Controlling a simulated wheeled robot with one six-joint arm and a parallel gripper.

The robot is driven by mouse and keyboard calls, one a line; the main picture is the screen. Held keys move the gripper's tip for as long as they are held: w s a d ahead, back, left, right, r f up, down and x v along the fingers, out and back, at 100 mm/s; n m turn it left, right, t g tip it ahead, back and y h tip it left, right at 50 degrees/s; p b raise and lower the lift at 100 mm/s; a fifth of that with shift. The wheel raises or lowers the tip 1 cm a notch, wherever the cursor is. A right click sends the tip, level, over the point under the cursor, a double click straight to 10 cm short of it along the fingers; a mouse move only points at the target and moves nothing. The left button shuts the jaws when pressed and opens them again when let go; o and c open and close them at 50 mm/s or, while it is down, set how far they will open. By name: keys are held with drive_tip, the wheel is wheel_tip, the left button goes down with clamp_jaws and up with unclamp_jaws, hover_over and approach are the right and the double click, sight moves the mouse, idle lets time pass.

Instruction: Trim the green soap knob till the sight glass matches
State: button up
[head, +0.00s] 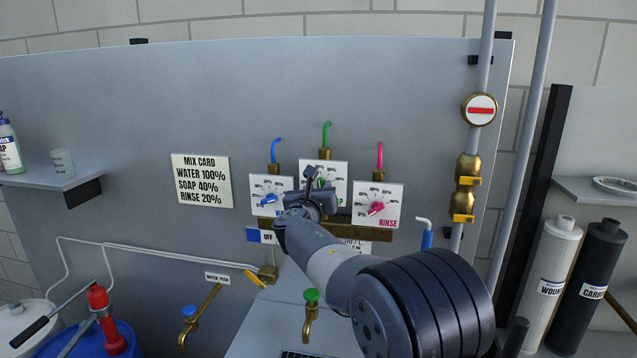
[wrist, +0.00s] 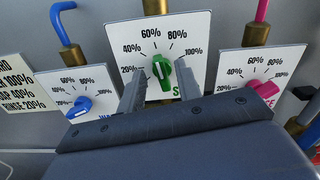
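The green soap knob (wrist: 161,72) is on the middle white dial plate (wrist: 180,38). Its raised grip points up and slightly left, roughly towards the 60% label. My gripper (wrist: 160,88) is open, with one finger on each side of the knob and gaps visible; I cannot tell whether the fingertips reach around it. In the head view my gripper (head: 318,183) hides the green knob and much of its plate. The mix card (head: 201,181) reads water 100%, soap 40%, rinse 20%. I cannot identify a sight glass in either view.
The blue knob (wrist: 79,107) is close on the left and the pink knob (wrist: 264,88) close on the right. Brass fittings with blue, green (head: 326,134) and pink tubes rise above the plates. A green-topped tap (head: 311,315) is below. A brass valve pipe stands at right.

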drive_tip(key=shift+w+d, duration=0.1)
drive_tip(key=shift+w, duration=0.25)
clamp_jaws()
